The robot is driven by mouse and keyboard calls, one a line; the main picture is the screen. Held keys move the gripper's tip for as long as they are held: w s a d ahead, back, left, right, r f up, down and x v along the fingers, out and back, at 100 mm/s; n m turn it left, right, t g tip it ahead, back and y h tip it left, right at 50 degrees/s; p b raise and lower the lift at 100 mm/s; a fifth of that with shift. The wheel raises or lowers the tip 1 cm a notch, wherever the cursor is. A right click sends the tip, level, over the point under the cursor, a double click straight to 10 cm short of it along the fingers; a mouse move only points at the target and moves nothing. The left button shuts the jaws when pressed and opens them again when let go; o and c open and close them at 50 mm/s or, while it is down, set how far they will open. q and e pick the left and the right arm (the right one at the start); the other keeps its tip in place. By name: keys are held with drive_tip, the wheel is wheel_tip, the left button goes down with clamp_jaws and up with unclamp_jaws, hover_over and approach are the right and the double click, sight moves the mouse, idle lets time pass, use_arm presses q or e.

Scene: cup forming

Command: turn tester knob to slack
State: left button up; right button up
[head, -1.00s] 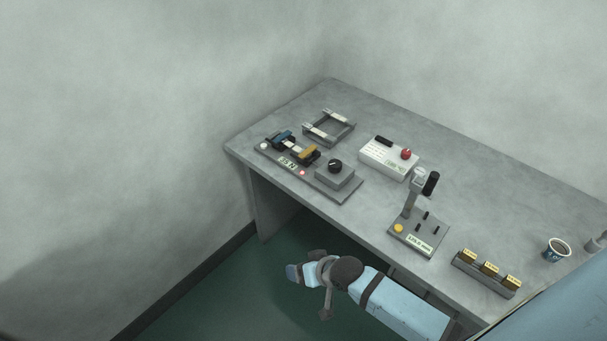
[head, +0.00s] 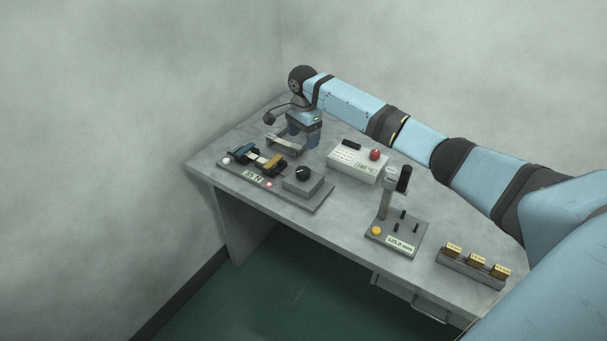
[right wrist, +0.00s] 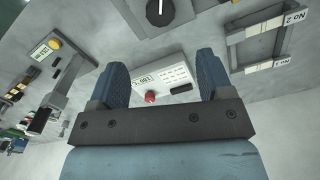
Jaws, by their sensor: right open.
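The tester (head: 315,206) is a flat grey plate near the table's left front edge. It carries a blue clamp and a yellow clamp with a pale strip between them, a display reading about "35 N" and a lit red lamp. Its black knob (head: 303,173) sits on a grey box at the right end. The knob also shows at the top of the right wrist view (right wrist: 159,12), with a white pointer mark. My right gripper (head: 303,140) is open and empty, pointing down above the table behind the knob, apart from it. My left gripper is not in view.
A white box with a red button (head: 375,155) stands right of my gripper. A frame with strips (head: 284,146) lies behind the tester, partly hidden by my gripper. A lever device (head: 385,205) and a rack of yellow-topped blocks (head: 470,268) stand further right.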

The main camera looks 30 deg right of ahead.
sight(304, 170)
wheel_tip(304, 170, down, 14)
drive_tip(key=shift+r, duration=0.2)
idle(0.4)
